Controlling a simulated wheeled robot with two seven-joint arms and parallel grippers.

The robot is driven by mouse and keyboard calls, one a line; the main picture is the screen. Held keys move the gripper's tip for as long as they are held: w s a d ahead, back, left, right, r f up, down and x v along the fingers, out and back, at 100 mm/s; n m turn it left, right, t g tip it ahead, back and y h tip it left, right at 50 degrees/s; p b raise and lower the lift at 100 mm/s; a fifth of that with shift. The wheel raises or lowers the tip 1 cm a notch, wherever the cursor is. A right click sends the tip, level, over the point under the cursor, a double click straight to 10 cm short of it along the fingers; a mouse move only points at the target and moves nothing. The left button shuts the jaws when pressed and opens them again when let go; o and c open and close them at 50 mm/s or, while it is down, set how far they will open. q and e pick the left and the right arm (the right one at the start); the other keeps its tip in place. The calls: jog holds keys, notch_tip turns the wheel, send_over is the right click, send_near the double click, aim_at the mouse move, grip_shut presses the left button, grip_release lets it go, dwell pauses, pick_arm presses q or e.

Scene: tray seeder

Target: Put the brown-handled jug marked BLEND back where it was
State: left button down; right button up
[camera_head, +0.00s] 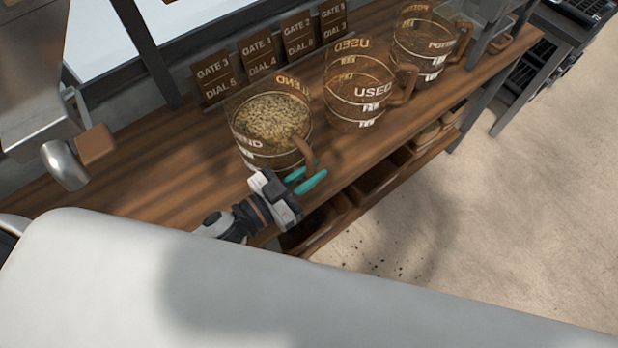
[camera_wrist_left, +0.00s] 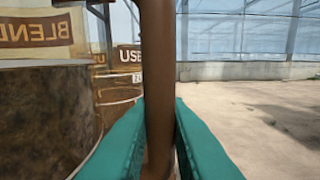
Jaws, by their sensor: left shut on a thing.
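The BLEND jug (camera_head: 262,135) is clear with a brown handle (camera_head: 304,152) and holds pale grain. It stands upright on the wooden shelf, or very close above it; I cannot tell which. My left gripper (camera_head: 308,180) has teal fingers and is shut on the handle, at the jug's front right. In the left wrist view, the fingers (camera_wrist_left: 160,135) close around the brown handle (camera_wrist_left: 158,60), with the jug's wall (camera_wrist_left: 40,120) at the left. The handle's lower end is partly hidden by the fingers. My right gripper is not in view.
A USED jug (camera_head: 352,95) stands just right of the BLEND jug, and another brown-handled jug (camera_head: 420,50) stands beyond it. Several brown GATE and DIAL cards (camera_head: 215,78) stand behind.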

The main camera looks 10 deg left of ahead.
pick_arm(q)
notch_tip(320, 180, down, 2)
jog(key=shift+f, duration=0.1)
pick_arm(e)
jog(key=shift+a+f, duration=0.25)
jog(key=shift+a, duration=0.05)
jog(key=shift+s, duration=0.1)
pick_arm(q)
jog(key=shift+f, duration=0.1)
jog(key=c, duration=1.6)
grip_release()
jog(key=shift+f, duration=0.1)
jog(key=shift+c, duration=0.2)
jog(key=shift+o, duration=1.3)
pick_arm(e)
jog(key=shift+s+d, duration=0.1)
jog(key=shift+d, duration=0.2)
